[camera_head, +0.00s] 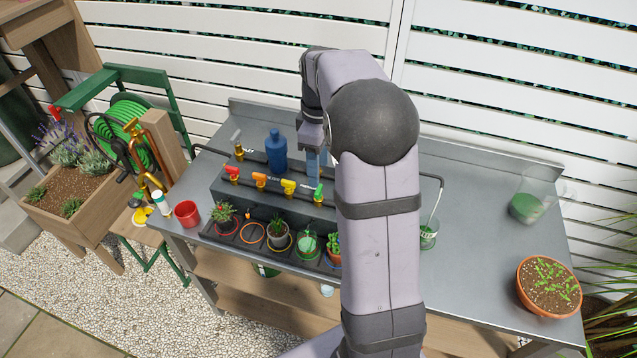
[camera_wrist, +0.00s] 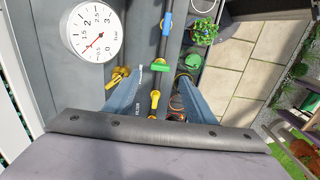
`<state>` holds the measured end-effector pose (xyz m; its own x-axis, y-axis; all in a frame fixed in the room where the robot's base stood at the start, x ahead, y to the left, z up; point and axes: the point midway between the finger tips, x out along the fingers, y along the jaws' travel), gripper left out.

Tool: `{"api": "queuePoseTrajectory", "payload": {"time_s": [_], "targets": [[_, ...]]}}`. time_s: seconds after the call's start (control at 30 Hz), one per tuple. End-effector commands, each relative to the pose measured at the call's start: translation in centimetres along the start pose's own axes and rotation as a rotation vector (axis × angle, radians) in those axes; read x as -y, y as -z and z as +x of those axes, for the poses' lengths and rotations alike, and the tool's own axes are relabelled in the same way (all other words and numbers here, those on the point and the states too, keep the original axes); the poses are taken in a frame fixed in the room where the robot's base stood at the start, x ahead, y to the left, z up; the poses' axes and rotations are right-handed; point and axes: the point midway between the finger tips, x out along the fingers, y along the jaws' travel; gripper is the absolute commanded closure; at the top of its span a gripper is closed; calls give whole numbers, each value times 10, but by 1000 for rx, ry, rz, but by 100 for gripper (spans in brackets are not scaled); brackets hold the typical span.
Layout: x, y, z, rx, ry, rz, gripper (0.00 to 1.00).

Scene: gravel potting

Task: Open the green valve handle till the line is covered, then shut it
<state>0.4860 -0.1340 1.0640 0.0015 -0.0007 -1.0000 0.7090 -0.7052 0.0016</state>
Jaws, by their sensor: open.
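The green valve handle (camera_head: 318,193) is on the pipe along the front of the grey raised block. In the wrist view the green handle (camera_wrist: 160,65) lies crosswise to the pipe, and the yellow handle (camera_wrist: 155,97) runs along it. My gripper (camera_wrist: 160,76) is open, one finger on each side of the view, with the green handle between and just beyond the tips. I cannot tell whether they touch it. In the head view, a clear cup (camera_head: 308,243) with green contents stands in front of the green valve; I cannot make out its line or fill height.
Red (camera_head: 233,172) and orange (camera_head: 260,180) handles are farther left. A blue handle (camera_wrist: 167,24) and a round gauge (camera_wrist: 92,30) show in the wrist view. A blue bottle (camera_head: 276,150) stands behind. A potted plant (camera_head: 224,218) is at the front left.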

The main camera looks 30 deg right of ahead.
Motion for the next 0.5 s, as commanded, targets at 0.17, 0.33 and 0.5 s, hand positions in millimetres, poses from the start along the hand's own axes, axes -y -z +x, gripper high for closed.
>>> {"api": "queuePoseTrajectory", "payload": {"time_s": [0.17,0.33,0.5], "targets": [[2,-1,19,2,5,1,50],[2,-1,41,2,5,2,50],[1,-1,58,2,4,2,50]]}}
